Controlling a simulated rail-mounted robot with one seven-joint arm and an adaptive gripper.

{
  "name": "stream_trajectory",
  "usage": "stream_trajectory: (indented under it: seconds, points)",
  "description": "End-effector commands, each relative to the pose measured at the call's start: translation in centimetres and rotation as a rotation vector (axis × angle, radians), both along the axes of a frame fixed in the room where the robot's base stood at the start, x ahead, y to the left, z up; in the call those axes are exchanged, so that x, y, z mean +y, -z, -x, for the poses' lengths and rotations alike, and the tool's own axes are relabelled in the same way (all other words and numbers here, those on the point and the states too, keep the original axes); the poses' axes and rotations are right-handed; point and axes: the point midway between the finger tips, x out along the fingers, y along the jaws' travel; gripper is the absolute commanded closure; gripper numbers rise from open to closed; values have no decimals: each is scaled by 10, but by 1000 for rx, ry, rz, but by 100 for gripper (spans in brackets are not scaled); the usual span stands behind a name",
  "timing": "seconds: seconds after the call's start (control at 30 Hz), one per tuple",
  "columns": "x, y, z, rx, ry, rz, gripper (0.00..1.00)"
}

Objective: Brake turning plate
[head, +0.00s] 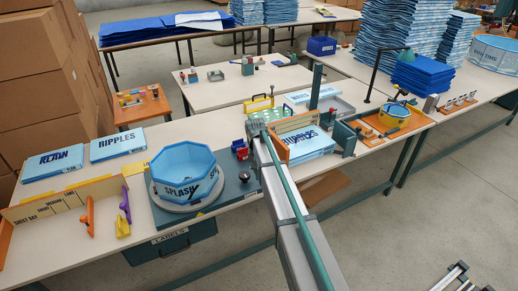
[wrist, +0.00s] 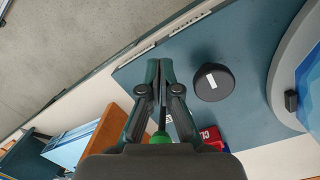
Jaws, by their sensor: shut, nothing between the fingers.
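The turning plate (head: 168,204) is a round grey disc on a teal board (head: 228,197). A blue octagonal pool (head: 184,176) marked SPLASH sits on it. In the wrist view the plate's grey edge (wrist: 283,68) shows at the right, with a small black block (wrist: 291,101) at its rim. A round black knob (wrist: 212,86) with a white mark stands on the board between my gripper and the plate. It also shows in the head view (head: 244,177). My gripper (wrist: 158,69) is shut and empty, left of the knob over the board. The head view does not clearly show my gripper.
A red item (wrist: 212,137) and a green one (wrist: 161,137) lie near my gripper. An orange-framed stand with pool sheets (head: 306,146) is to the right. A labels drawer (head: 172,246) hangs below the table edge. Yellow, orange and purple tools stand at the left.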

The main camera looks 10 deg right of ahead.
Motion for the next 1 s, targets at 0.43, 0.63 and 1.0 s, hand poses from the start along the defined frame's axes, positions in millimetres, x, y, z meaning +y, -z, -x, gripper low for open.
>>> stream_trajectory:
  seconds: [0.43,0.63,1.0]
  points:
    - [-26,-126,-156,-49,-290,-94,100]
    - [-29,-142,-166,-53,-332,-105,100]
    - [-29,-141,-165,-53,-333,-106,100]
